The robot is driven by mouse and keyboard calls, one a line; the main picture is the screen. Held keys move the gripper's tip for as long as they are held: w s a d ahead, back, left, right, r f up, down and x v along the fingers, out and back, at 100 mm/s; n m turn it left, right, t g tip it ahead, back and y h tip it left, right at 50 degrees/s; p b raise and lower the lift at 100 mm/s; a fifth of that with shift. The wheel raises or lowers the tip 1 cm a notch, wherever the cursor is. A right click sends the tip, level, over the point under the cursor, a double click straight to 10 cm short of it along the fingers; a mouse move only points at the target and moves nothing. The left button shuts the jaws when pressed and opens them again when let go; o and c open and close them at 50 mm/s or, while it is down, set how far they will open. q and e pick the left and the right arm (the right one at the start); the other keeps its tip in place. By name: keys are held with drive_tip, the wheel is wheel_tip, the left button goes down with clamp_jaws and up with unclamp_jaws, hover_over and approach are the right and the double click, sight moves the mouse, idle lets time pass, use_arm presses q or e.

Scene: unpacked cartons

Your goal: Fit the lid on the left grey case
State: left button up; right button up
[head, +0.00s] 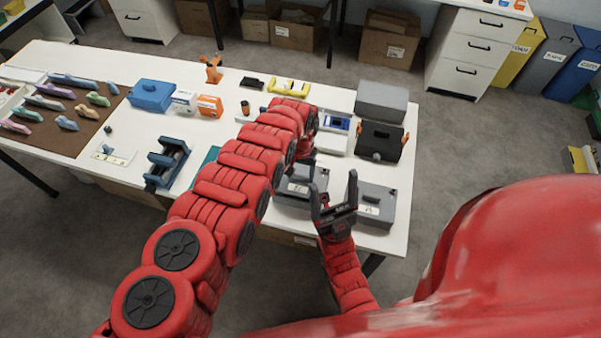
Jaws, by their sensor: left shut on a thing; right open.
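The left grey case (290,198) sits near the table's front edge, with a pale label on it. My red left arm and its dark gripper (307,170) are right over it and hide much of its top. My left gripper is shut on what looks like the lid, at the case's top; the grip itself is mostly hidden, and I cannot tell whether the lid is seated. My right gripper (334,202) is open and empty, fingers up, between the left case and a second grey case (385,212) with a dark handle and label.
Behind the cases stand a black box with orange grips (380,141) and a plain grey box (382,99). A blue bracket-like holder (168,163) stands left of my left arm. The white table (225,85) is bare in patches further back.

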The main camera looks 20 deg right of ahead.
use_arm(q)
drive_tip(key=shift+f, duration=0.2)
drive_tip(key=shift+f+b, duration=1)
drive_tip(key=shift+b, duration=0.1)
drive_tip(key=o, duration=1.5)
drive_tip(key=shift+r, duration=0.15)
wheel_tip(320, 180, up, 10)
drive_tip(key=shift+w+f+b, duration=0.1)
drive_tip(key=shift+f+b, duration=0.05)
drive_tip(key=shift+b, duration=1)
wheel_tip(320, 180, up, 8)
drive_tip(key=p, duration=0.3)
drive_tip(key=shift+f+p, duration=0.25)
drive_tip(key=shift+p, duration=0.05)
drive_tip(key=shift+d+f, duration=0.1)
